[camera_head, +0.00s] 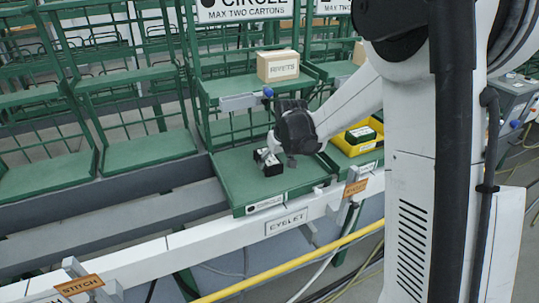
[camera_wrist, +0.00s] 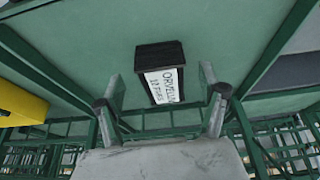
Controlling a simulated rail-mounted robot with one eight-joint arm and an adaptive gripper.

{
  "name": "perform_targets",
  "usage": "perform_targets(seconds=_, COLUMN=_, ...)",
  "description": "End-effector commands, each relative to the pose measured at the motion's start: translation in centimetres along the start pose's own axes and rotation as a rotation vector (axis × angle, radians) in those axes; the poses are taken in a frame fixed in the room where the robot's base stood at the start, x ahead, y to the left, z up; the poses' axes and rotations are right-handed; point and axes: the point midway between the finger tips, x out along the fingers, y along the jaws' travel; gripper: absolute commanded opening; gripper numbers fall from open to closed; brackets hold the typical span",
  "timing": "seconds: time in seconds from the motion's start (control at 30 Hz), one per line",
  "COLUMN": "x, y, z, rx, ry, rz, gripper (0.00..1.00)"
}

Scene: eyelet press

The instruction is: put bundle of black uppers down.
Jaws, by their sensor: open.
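The bundle of black uppers (camera_wrist: 158,55) is a small black block with a white label reading "ORVELLA" and a second, smaller line. In the head view the bundle (camera_head: 273,170) rests on the green tray (camera_head: 215,180) of the eyelet station. My gripper (camera_wrist: 162,102) is open, its two fingers apart on either side of the bundle's labelled end. In the head view my gripper (camera_head: 268,157) is at the bundle, just above the tray. I cannot tell whether a finger touches it. My wrist hides part of the tray behind it.
A carton marked "RIVETS" (camera_head: 278,66) stands on the shelf above. A yellow bin (camera_head: 354,140) with a green item is to the right. Green wire side frames and a white rail with an "EYELET" sign (camera_head: 286,222) bound the tray. The tray's left part is bare.

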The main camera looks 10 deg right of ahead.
Motion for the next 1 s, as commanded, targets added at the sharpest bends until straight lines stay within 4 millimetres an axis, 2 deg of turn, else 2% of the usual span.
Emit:
perform_targets(seconds=0.1, x=-1.0, y=0.0, z=2.4, rx=0.001, ry=0.000, rz=0.000, gripper=0.73)
perform_targets(seconds=0.3, x=-2.1, y=0.0, z=5.2, rx=0.000, ry=0.000, rz=0.000, gripper=0.73)
perform_targets(seconds=0.57, x=-3.4, y=-0.2, z=6.7, rx=0.002, ry=0.003, rz=0.001, gripper=0.73)
perform_targets(seconds=0.67, x=-5.1, y=-0.5, z=7.0, rx=0.009, ry=0.011, rz=0.006, gripper=0.73)
perform_targets(seconds=1.0, x=-14.3, y=-2.4, z=10.3, rx=0.052, ry=0.068, rz=0.036, gripper=0.73)
